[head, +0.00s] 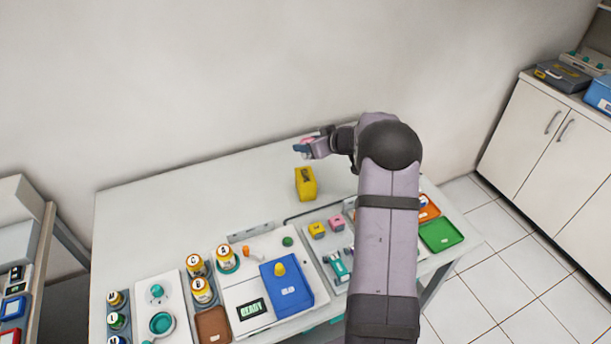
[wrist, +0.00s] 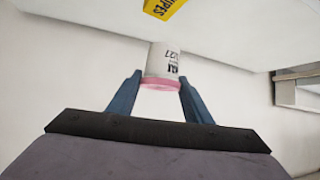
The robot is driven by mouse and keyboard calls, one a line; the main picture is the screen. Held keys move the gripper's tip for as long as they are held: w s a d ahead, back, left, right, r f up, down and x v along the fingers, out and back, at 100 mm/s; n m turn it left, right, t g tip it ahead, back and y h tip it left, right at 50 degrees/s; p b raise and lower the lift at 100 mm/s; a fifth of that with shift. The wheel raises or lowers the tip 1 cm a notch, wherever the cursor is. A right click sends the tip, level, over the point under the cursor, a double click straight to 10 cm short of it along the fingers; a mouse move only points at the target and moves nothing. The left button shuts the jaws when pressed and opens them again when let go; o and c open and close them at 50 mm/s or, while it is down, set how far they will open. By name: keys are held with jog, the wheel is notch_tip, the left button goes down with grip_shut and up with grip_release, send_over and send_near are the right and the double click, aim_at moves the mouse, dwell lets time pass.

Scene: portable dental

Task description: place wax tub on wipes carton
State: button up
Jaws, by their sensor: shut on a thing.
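The wax tub is a white cylinder with dark print and a pink end (wrist: 163,65). My gripper (wrist: 161,82) is shut on it, a blue finger on each side. In the head view my gripper (head: 303,148) is above the back of the table, with a bit of the pink showing at the fingers (head: 307,140). The wipes carton (head: 305,184) is a yellow box with dark print standing on the table. It is below my gripper in the picture and apart from the tub. Part of the carton shows at the top of the wrist view (wrist: 164,7).
The table (head: 150,205) is clear around the carton and at the back left. Orange and green trays (head: 440,236) are at the right. A wall stands behind.

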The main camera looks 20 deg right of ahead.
aim_at(309, 181)
jog(key=shift+f, duration=0.1)
jog(key=shift+f, duration=4.95)
jog(key=shift+f, duration=0.2)
jog(key=o, duration=1.1)
jog(key=shift+c, duration=0.2)
jog(key=shift+r, duration=0.1)
jog(key=shift+r+p, duration=0.15)
jog(key=shift+p, duration=0.15)
jog(key=b+v, duration=0.2)
jog(key=v, duration=1)
